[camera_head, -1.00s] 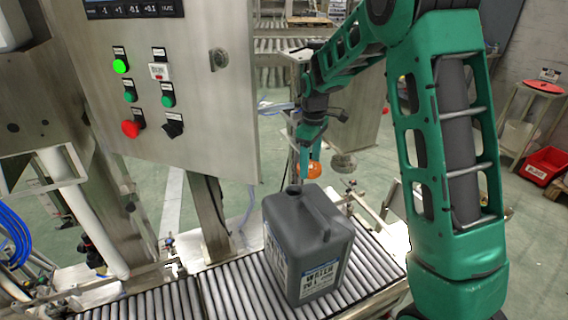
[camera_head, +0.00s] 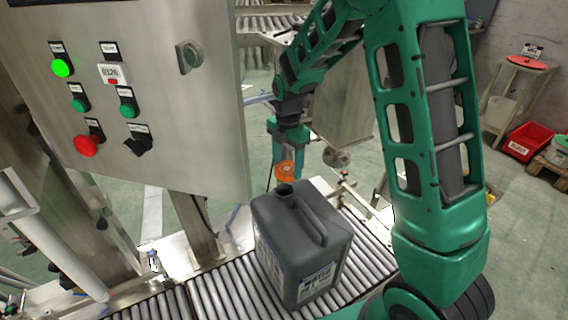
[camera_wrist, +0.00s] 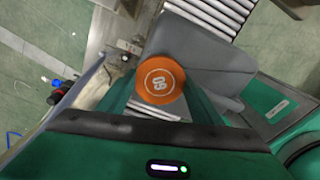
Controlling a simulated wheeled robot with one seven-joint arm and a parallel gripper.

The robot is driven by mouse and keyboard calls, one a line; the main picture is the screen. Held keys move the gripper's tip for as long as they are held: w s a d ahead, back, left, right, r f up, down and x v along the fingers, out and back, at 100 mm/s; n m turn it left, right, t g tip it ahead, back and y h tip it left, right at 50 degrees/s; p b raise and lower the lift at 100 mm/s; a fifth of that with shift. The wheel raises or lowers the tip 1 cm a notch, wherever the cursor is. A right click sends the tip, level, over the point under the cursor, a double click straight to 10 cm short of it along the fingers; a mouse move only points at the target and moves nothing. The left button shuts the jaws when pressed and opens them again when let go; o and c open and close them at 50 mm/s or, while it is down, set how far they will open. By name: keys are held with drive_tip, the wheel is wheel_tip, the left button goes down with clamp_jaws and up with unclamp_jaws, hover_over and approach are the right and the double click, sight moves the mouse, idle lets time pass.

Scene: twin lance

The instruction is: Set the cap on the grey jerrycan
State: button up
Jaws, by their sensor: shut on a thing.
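The grey jerrycan (camera_head: 290,250) stands upright on the roller conveyor, with its open neck (camera_head: 285,190) at the top left and a handle on top. My gripper (camera_head: 286,165) is shut on the orange cap (camera_head: 285,174). The cap appears just above the neck in the head view, with a small gap between them. In the wrist view the cap (camera_wrist: 161,79) shows its round top marked "60" or "09", held between the green fingers. The jerrycan (camera_wrist: 205,65) lies behind it there, and the cap hides the neck.
A steel control cabinet (camera_head: 200,130) with buttons stands at the left, close to my gripper. The roller conveyor (camera_head: 225,300) runs beneath the jerrycan. A red bin (camera_head: 530,142) and a small table (camera_head: 515,90) stand at the far right.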

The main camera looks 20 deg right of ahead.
sight(285, 178)
drive_tip(key=shift+a, duration=0.35)
drive_tip(key=shift+a+f, duration=0.1)
drive_tip(key=shift+f, duration=2.75)
drive_tip(key=shift+f, duration=1.2)
drive_tip(key=o, duration=1.1)
